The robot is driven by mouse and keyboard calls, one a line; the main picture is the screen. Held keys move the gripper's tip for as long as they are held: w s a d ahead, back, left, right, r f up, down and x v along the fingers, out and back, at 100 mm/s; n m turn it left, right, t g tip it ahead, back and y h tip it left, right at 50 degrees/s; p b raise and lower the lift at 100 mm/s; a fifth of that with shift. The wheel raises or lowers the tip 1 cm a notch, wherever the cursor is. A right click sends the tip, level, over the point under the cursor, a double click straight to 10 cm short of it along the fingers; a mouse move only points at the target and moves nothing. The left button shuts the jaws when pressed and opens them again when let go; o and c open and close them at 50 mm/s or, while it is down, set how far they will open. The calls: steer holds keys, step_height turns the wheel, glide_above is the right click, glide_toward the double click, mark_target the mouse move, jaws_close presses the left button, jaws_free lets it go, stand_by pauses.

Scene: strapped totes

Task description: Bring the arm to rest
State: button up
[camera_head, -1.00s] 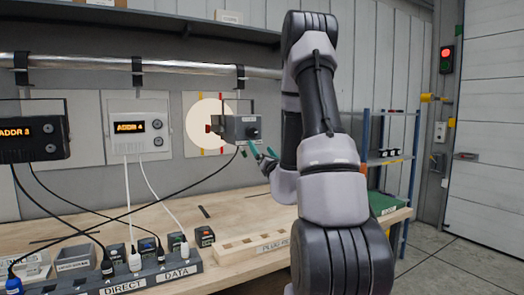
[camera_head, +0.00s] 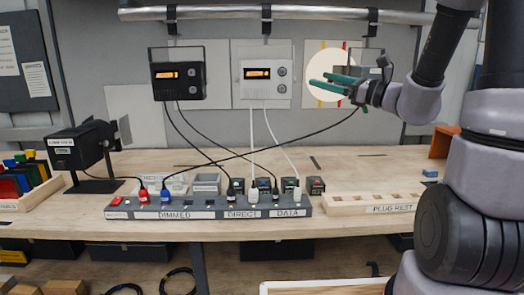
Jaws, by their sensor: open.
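My arm fills the right side of the head view. My gripper (camera_head: 319,80) has teal fingers pointing left, with a gap between them, and holds nothing that I can see. It is raised above the workbench (camera_head: 340,178), in front of the round pale panel (camera_head: 320,62) on the back wall. A grey box unit (camera_head: 352,74) there is mostly hidden by the gripper and wrist. I cannot tell whether they touch.
A black unit (camera_head: 190,80) and a white unit (camera_head: 266,84) hang on the wall. Cables run to the socket strip (camera_head: 210,208), one from near my wrist. A black lamp (camera_head: 80,150) stands left; the plug rest (camera_head: 375,202) lies right of the strip.

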steer(key=s+a+f+n+g+h, duration=0.25)
steer(key=s+n+g, duration=0.25)
steer(key=s+n, duration=0.25)
steer(key=s+a+f+n+g+h, duration=0.2)
steer(key=s+f+n+g+h, duration=0.25)
steer(key=s, duration=0.45)
steer(key=s+d+r+n+t+h, duration=0.1)
steer(key=d+r+n+t+h, duration=0.1)
steer(key=d, duration=0.3)
steer(key=s+d+r+n+t+h, duration=0.1)
steer(key=d+r+n+t+h, duration=0.1)
steer(key=d+n+h, duration=0.2)
steer(key=shift+d+r+n+h, duration=0.4)
steer(key=shift+d+n, duration=0.2)
steer(key=shift+d, duration=0.45)
